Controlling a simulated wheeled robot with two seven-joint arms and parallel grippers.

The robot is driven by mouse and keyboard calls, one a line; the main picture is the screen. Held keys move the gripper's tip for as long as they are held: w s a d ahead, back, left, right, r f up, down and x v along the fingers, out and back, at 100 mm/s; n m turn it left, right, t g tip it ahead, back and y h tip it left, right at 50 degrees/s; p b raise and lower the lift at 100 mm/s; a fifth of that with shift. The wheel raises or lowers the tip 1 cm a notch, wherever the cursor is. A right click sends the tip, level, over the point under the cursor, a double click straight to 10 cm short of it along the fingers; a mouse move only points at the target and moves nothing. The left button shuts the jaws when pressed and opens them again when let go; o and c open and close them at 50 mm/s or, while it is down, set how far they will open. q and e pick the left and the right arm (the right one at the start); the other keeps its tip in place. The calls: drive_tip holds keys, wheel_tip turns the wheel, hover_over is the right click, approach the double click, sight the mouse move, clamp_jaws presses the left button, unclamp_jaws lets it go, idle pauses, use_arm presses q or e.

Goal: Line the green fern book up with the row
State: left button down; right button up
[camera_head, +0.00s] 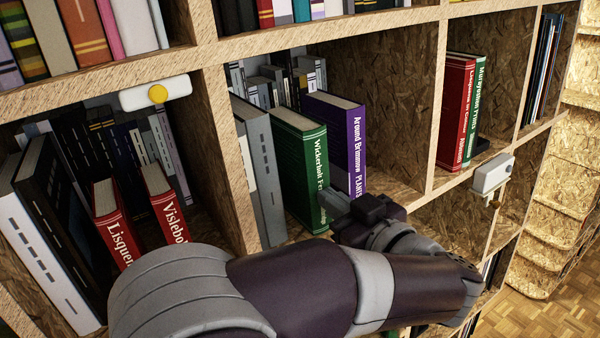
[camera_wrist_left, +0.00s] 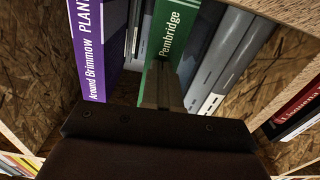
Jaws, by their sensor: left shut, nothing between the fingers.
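The green fern book (camera_head: 314,168), its spine lettered "Wickerbolt Fe…", stands upright in the middle compartment. Its spine also shows in the left wrist view (camera_wrist_left: 172,40), where "Pembridge" can be read. A purple book (camera_head: 357,150) stands to its right with a gap between them, and grey books (camera_head: 262,180) stand close on its left. My left gripper (camera_head: 331,200) is shut and empty, its fingertips at the lower part of the green spine. I cannot tell whether they touch it. The gripper hides the spine's lower end. My right gripper is not in view.
Upright wooden dividers (camera_head: 437,110) bound the compartment. Smaller grey books (camera_head: 285,80) stand behind. Red books (camera_head: 165,205) stand in the left compartment, and a red book (camera_head: 455,115) stands in the right one. A white box with a yellow knob (camera_head: 157,93) sits on the shelf edge.

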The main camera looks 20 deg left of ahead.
use_arm(q)
drive_tip(key=shift+x, duration=1.1)
drive_tip(key=v, duration=0.5)
drive_tip(key=shift+s+d+p, duration=0.2)
drive_tip(key=shift+p, duration=0.15)
drive_tip(key=shift+w+a, duration=0.1)
